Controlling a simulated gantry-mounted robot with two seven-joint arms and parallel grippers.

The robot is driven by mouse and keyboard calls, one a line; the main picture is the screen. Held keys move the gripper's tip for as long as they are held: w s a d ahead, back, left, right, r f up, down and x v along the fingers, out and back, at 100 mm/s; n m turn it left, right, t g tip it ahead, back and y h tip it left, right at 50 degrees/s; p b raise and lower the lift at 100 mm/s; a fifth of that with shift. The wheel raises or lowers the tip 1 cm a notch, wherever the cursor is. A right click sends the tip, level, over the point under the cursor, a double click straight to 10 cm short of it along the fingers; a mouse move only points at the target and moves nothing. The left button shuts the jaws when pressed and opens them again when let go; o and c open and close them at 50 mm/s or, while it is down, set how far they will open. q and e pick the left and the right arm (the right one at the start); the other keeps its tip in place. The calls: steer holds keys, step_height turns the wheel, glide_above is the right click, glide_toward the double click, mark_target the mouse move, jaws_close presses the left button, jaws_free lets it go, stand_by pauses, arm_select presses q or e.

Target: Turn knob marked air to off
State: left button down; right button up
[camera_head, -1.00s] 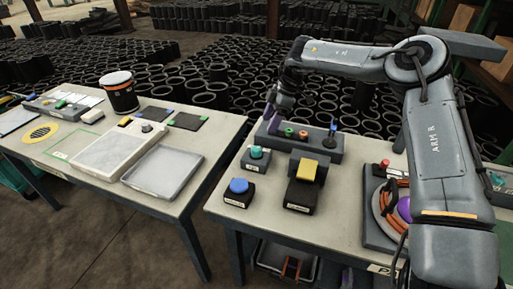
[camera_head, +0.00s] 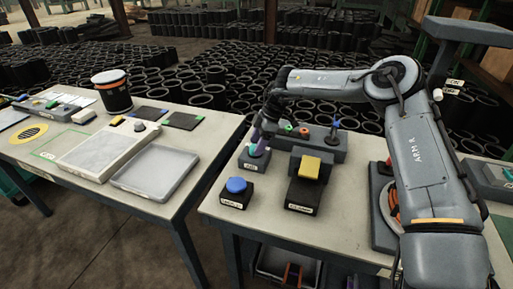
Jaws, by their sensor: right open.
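A small dark box with a teal knob (camera_head: 258,151) stands on the right table; its front label is too small to read for certain. The gripper is open. My left gripper is not in view.
A box with a blue button (camera_head: 236,186) stands in front of the knob box. A box with a yellow block (camera_head: 308,167) stands to the right. A grey rack (camera_head: 331,146) with green and orange rings and a blue-topped peg stands behind. A gap separates the left table (camera_head: 190,196).

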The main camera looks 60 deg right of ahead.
steer(key=shift+w+a+f, duration=0.1)
steer(key=shift+a+f, duration=0.05)
steer(key=shift+f, duration=0.35)
steer(key=shift+c, duration=0.5)
steer(key=c, duration=0.9)
